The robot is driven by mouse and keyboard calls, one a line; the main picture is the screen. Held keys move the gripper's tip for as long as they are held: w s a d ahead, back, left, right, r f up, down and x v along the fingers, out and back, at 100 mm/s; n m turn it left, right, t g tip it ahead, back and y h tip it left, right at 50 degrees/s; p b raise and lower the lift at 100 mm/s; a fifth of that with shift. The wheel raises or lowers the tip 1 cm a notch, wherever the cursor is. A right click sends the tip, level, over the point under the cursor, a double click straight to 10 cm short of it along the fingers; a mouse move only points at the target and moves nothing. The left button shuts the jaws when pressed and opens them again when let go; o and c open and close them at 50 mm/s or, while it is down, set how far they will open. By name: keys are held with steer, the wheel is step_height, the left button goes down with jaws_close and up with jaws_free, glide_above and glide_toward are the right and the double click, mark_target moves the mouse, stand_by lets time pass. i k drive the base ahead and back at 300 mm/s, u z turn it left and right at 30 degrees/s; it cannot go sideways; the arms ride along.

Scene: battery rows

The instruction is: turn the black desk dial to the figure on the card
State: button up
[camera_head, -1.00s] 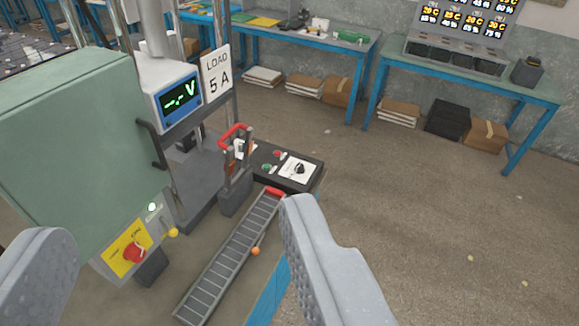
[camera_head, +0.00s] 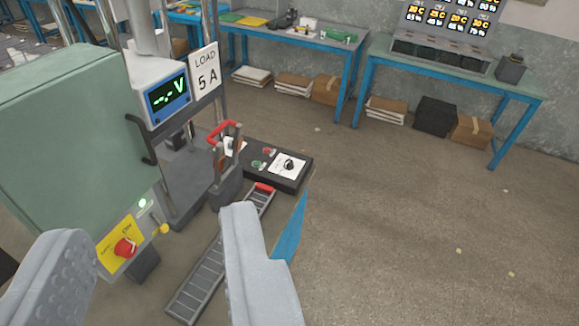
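The black desk dial (camera_head: 289,164) sits on a white plate on a low dark control box (camera_head: 262,160), right of a red button and a green button. The direction it points is too small to read. The card (camera_head: 205,76) reads "LOAD 5 A" and is fixed to the frame beside the display. My gripper (camera_head: 155,275) shows as two grey fingers, wide apart and empty, in the lower left. It is in front of the box and nearer the camera, touching nothing I can see.
A green cabinet (camera_head: 75,145) stands at left, with a red knob (camera_head: 124,247) below it. A display (camera_head: 168,97) shows dashes and "V". A red-handled lever (camera_head: 222,130) stands left of the box. A ladder-like rack (camera_head: 205,278) runs toward me, partly hidden by my finger.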

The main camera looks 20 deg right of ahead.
mark_target(288, 165)
steer(key=u, duration=0.05)
steer(key=k, duration=0.4)
steer(key=z, duration=0.8)
steer(key=i, duration=1.2)
steer(key=z, duration=0.6)
steer(key=i, duration=1.25)
steer(key=u, duration=0.5)
steer(key=i, duration=0.65)
steer(key=u, duration=0.3)
